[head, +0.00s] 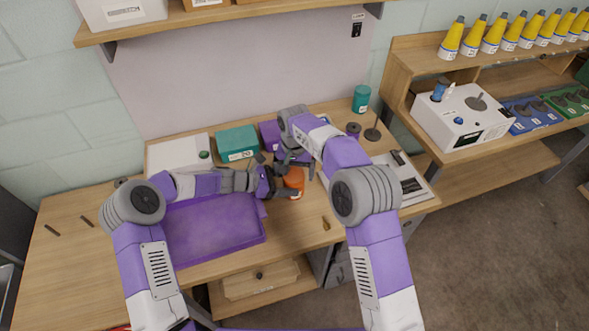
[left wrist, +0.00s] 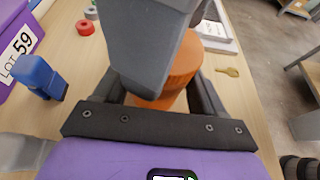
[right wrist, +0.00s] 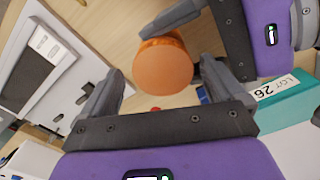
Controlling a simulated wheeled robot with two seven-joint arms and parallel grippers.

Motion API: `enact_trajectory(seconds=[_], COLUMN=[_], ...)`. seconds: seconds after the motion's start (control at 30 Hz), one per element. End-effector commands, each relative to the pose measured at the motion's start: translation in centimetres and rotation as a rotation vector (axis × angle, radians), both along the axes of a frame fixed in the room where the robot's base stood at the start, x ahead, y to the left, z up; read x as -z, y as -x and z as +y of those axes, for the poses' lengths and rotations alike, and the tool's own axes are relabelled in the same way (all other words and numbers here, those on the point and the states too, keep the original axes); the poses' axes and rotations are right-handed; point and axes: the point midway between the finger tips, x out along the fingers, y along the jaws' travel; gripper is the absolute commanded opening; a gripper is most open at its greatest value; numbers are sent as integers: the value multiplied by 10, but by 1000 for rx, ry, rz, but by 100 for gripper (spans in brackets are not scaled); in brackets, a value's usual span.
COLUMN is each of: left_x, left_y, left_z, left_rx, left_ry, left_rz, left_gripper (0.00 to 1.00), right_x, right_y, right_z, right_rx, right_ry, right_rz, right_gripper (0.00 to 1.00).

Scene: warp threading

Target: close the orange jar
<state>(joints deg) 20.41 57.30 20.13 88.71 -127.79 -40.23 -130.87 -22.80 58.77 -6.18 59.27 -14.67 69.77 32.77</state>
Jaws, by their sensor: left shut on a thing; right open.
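The orange jar (head: 294,178) stands on the table, partly hidden by my grippers. My left gripper (head: 284,182) is shut on its side; in the left wrist view the jar's orange body (left wrist: 172,102) shows low between the fingers. A wider, ribbed orange top, seemingly the lid (left wrist: 186,60), sits above it. The right wrist view shows the round orange top (right wrist: 163,66) face on. My right gripper (head: 296,160) is open above the jar, its fingers on either side of the top with gaps. I cannot tell how tightly the lid sits.
A purple tray (head: 215,262) lies at the front left. A teal box (head: 237,143) and a teal jar (head: 361,98) stand at the back. A brass key-like piece (head: 326,223) lies at the front right, where the table is mostly clear. A blue clip (left wrist: 40,76) is near my left gripper.

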Motion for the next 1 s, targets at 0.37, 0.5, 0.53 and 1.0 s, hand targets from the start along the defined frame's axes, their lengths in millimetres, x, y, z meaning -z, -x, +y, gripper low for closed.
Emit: enact_trajectory(seconds=[0.37, 0.5, 0.53, 1.0], left_x=[-1, -1, -1, -1], left_y=[2, 2, 2, 1], left_z=[-3, -2, -2, -2], left_rx=[9, 7, 7, 5], left_ry=[4, 3, 3, 3], left_rz=[2, 1, 1, 0], left_gripper=[0, 0, 0, 0], right_x=[-58, -88, -93, -120], right_y=[-2, -2, -1, 0], right_z=[2, 2, 1, 1], right_rx=[-1, 1, 1, 0], right_ry=[-6, -4, -3, 0], right_rz=[-10, -8, -5, 1], right_gripper=[100, 100, 100, 100])
